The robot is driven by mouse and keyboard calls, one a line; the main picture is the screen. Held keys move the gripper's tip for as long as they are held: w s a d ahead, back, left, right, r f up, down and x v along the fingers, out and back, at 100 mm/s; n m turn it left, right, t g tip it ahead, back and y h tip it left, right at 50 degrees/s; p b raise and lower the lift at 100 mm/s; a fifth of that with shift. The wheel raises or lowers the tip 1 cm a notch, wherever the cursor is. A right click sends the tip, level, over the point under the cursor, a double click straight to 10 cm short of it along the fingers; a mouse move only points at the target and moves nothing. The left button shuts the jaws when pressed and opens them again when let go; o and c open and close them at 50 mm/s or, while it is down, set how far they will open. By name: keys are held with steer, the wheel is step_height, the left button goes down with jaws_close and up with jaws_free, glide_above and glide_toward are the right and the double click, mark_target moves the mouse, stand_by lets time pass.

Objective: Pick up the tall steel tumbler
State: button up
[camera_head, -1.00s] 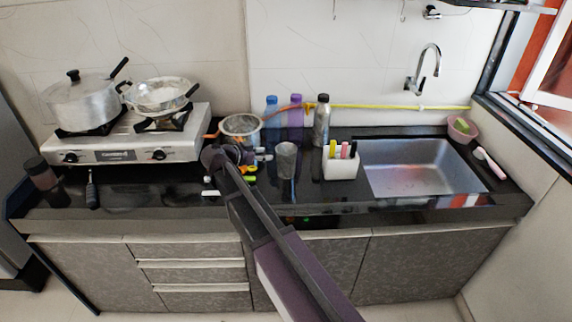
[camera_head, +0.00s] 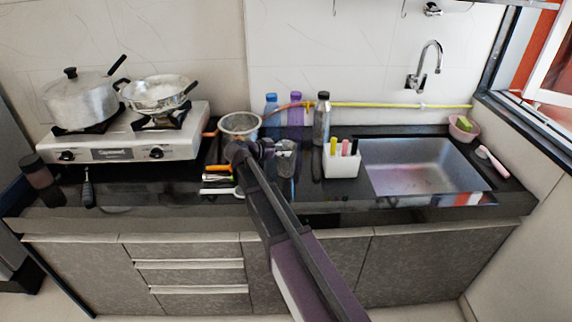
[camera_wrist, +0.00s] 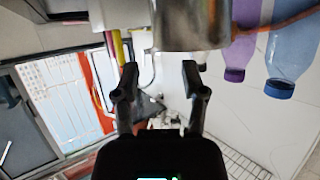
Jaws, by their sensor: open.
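The tall steel tumbler (camera_head: 287,166) stands upright on the black counter, between the strainer and the white holder. My gripper (camera_head: 274,147) is at the tumbler's upper part in the head view and hides some of it. In the wrist view, which looks upside down, the tumbler (camera_wrist: 192,25) fills the top centre, with its rim downward in the picture. My gripper (camera_wrist: 158,72) is open and empty there. The tumbler sits just beyond the fingertips, more in line with the right finger than with the middle of the gap. I cannot tell whether they touch.
A white holder (camera_head: 341,164) with markers stands right of the tumbler. A strainer (camera_head: 240,124) is at left. The sink (camera_head: 420,168) lies further right.

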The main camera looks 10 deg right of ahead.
mark_target(295, 151)
steer(key=shift+w+d+f, duration=0.1)
steer(key=shift+d, duration=0.05)
steer(key=b+x, duration=0.1)
steer(key=x, duration=0.1)
steer(key=b+x, duration=0.1)
steer(key=x, duration=0.1)
steer(key=shift+f, duration=0.25)
steer(key=shift+w+d+f, duration=0.1)
steer(key=shift+d, duration=0.3)
stand_by(0.3)
